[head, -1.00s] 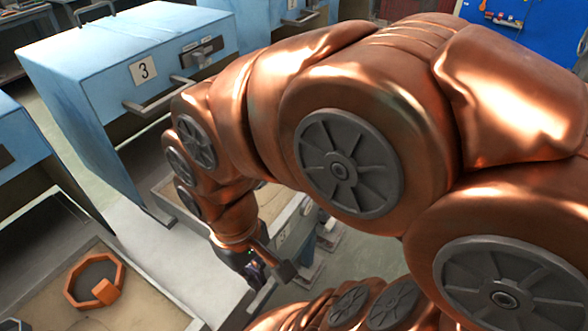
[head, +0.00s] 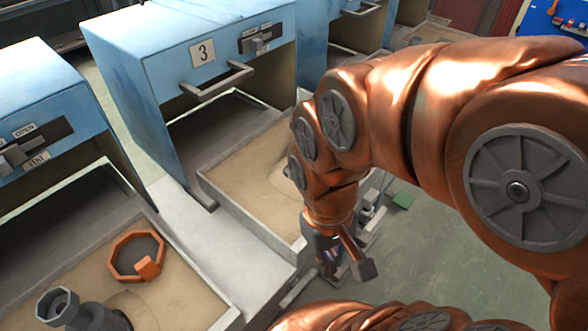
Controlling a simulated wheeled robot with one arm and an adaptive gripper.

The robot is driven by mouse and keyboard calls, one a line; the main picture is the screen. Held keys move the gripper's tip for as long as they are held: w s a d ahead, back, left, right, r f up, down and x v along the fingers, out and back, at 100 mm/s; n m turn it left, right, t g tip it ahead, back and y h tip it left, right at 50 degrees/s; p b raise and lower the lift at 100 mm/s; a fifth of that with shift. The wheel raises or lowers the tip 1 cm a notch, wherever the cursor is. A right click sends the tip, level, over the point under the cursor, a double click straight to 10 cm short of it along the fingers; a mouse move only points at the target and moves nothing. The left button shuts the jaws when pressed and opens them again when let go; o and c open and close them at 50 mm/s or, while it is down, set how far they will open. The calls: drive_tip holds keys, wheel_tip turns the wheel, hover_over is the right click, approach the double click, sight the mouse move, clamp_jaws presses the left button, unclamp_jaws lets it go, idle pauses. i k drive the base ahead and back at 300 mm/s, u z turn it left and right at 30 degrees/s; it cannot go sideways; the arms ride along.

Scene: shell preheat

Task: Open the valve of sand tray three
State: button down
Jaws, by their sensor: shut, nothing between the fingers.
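The blue hood with the number 3 plate (head: 202,53) stands at upper centre-left, with a grey handle and a small slider on its front. Below it, sand tray three (head: 233,208) sticks out, filled with pale sand. My arm covers its right part and most of its front end. My gripper (head: 347,268) points down beyond the tray's front end, shut with nothing held. Small grey fittings (head: 370,207) show just right of my wrist, partly hidden. I cannot tell whether they belong to the valve of tray three, or how the valve is set.
At lower left, a neighbouring sand tray (head: 190,290) holds an orange octagonal ring (head: 137,256) and a dark grey metal part (head: 85,314). Its blue hood (head: 40,100) has a slider and an OPEN label. Bare grey-green floor (head: 410,255) lies right of my gripper.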

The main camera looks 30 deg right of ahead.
sight(374, 218)
drive_tip(key=u, duration=0.05)
drive_tip(key=k, duration=0.95)
drive_tip(key=z, duration=0.45)
drive_tip(key=i, duration=0.3)
drive_tip(key=u, duration=0.15)
